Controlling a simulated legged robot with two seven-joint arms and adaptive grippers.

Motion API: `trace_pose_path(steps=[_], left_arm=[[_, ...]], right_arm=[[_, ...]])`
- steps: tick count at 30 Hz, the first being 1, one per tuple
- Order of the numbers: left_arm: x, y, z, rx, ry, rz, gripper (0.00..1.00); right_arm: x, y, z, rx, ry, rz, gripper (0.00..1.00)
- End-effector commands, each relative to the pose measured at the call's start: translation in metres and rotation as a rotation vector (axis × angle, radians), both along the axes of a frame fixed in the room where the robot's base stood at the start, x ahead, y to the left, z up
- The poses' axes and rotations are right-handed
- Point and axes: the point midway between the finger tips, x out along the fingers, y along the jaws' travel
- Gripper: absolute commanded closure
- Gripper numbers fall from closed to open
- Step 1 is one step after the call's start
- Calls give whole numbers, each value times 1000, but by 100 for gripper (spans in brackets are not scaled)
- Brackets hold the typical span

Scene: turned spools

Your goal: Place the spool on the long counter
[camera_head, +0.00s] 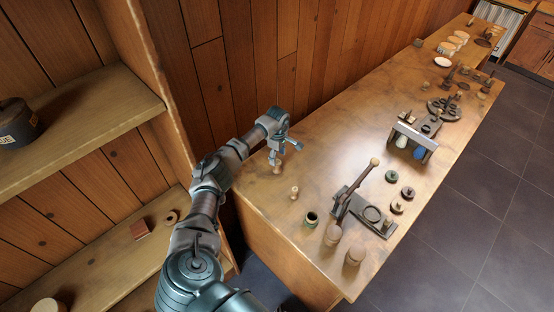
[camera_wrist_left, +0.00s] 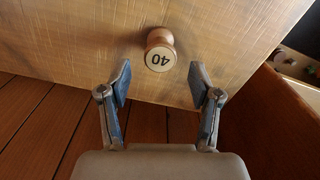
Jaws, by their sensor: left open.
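A small turned wooden spool (camera_wrist_left: 160,50) stands on the long counter (camera_wrist_left: 75,45) near its edge, its pale end marked 40 facing the left wrist camera. My left gripper (camera_wrist_left: 160,84) is open; its blue-padded fingers are on either side and a little short of the spool, with nothing between them. In the head view my left gripper (camera_head: 285,148) is over the near left end of the counter (camera_head: 330,135). A small wooden spool (camera_head: 276,168) shows just below it, and another small light wooden piece (camera_head: 294,191) stands close by. My right gripper is out of view.
A rack (camera_head: 413,138) stands farther along. Wooden shelves (camera_head: 85,115) are at left. The counter's middle left is clear.

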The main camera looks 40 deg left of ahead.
Motion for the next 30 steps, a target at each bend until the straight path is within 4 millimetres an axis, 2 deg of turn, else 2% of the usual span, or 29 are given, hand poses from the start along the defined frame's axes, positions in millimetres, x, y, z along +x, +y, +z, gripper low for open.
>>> trace_pose_path(steps=[1,3,9,30], left_arm=[[0,0,19,0,-1,0,37],[0,1,33,1,-1,0,37],[0,1,58,-1,1,1,37],[0,1,62,-1,2,1,37]], right_arm=[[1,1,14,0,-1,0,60],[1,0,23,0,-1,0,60],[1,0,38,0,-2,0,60],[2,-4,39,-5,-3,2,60]])
